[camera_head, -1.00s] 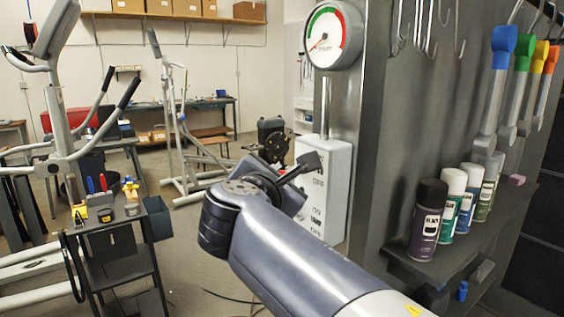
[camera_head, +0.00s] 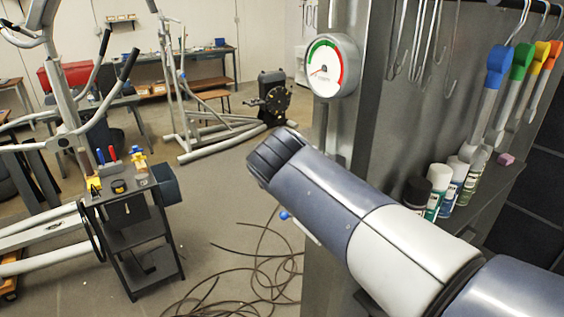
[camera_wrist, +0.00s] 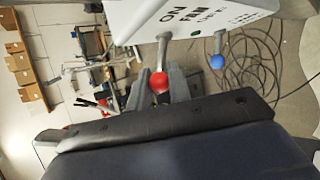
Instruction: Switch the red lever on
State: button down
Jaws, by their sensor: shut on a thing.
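In the wrist view, the red lever (camera_wrist: 159,82) has a red ball on a pale stem that sticks out from a white switch box (camera_wrist: 140,18). My gripper (camera_wrist: 158,90) has its two grey fingers on either side of the red ball, shut on it. A blue-tipped lever (camera_wrist: 217,62) stands to the right, apart from the fingers. In the head view my arm hides the box, the red lever and my fingers; a blue knob (camera_head: 284,215) shows below the arm.
A round gauge (camera_head: 333,65) is mounted on the grey panel above my arm. Spray cans (camera_head: 438,188) stand on a shelf to the right, below hanging coloured tools (camera_head: 488,80). A black cart (camera_head: 135,225) stands at left. Cables (camera_head: 250,265) lie on the floor.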

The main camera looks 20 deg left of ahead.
jog(key=shift+r+p, duration=0.1)
jog(key=shift+p, duration=0.3)
jog(key=c, duration=1.3)
grip_release()
jog(key=shift+d, duration=0.1)
jog(key=shift+c, duration=0.2)
jog(key=shift+r, duration=0.1)
jog(key=b+v, duration=0.2)
jog(key=v, duration=0.8)
jog(key=shift+d+r, duration=0.2)
jog(key=shift+r, duration=0.1)
